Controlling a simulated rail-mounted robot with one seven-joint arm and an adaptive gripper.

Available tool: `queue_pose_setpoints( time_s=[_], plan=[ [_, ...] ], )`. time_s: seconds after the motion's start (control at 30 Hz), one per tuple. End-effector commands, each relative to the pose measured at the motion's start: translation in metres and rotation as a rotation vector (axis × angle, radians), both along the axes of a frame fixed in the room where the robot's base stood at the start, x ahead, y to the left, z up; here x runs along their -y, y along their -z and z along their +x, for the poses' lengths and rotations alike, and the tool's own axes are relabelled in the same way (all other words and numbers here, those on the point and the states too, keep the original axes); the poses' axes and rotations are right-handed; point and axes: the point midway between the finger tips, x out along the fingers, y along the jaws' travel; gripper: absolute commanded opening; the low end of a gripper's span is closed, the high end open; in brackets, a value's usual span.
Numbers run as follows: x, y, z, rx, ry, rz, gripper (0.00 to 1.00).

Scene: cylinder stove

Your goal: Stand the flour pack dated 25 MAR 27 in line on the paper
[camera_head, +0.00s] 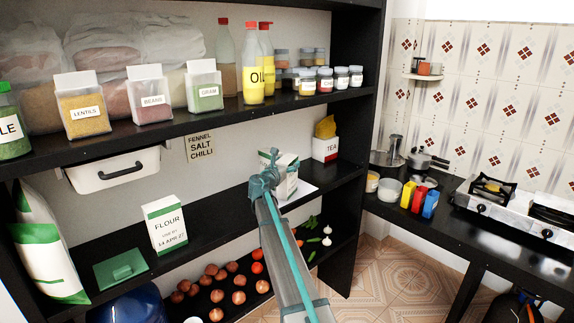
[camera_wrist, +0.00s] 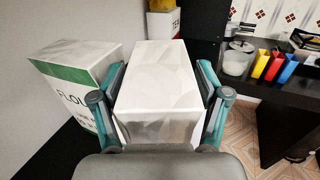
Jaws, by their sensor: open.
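My gripper (camera_head: 264,182) is over the middle shelf, and its open fingers (camera_wrist: 160,72) stand on either side of a white pack (camera_wrist: 158,88) in the wrist view. Its date is not visible. A flour pack marked 14 APR 27 (camera_head: 167,226) stands upright further left in the head view.
A red and white TEA box (camera_head: 325,149) stands at the shelf's right end. A green object (camera_head: 121,268) lies on the shelf at left, near a large green and white bag (camera_head: 45,245). The upper shelf (camera_head: 180,127) with jars is above. A stove (camera_head: 510,200) is at right.

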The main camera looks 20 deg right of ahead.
Motion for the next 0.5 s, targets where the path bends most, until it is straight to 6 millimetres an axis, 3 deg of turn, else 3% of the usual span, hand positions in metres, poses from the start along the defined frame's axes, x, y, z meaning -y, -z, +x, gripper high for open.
queue_pose_setpoints(
  time_s=[0.17, 0.5],
  plan=[
    [-0.010, -0.001, -0.010, 0.001, -0.001, -0.001, 0.75],
    [-0.059, 0.001, -0.052, 0.001, -0.002, 0.001, 0.75]
  ],
)
